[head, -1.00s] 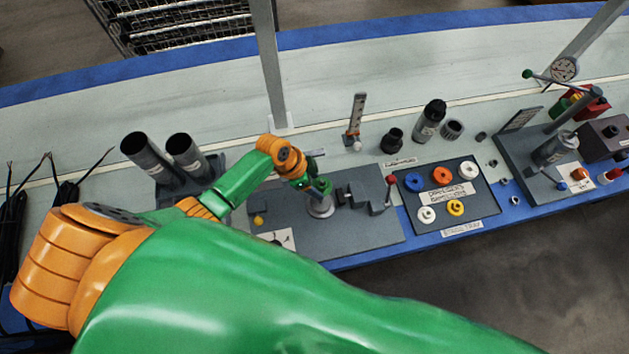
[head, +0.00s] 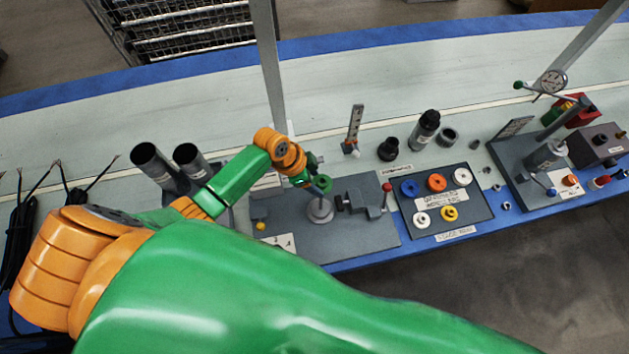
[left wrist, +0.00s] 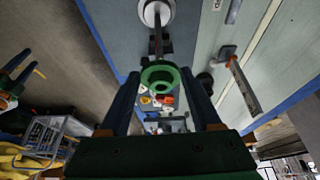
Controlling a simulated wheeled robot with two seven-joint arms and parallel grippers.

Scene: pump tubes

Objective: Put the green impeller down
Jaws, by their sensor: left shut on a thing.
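The green impeller (left wrist: 160,78) is a ring with a hole, held between the fingertips of my left gripper (left wrist: 161,92). In the head view the impeller (head: 323,184) shows beside the left gripper (head: 312,184), above the round silver base (head: 320,211) of an upright rod on the grey fixture plate (head: 360,238). In the left wrist view the rod (left wrist: 158,42) runs from its pale disc toward the impeller; whether it passes through the hole is not clear. What seems to be my right gripper (left wrist: 16,76) shows at the left edge of that view, its jaws unclear.
A dark tray (head: 478,215) with blue, orange, white and yellow impellers lies right of the fixture. A red-topped lever (head: 387,188) stands on the plate's right side. Two dark tubes (head: 152,164) stand at the left. A grey post (head: 272,80) rises behind.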

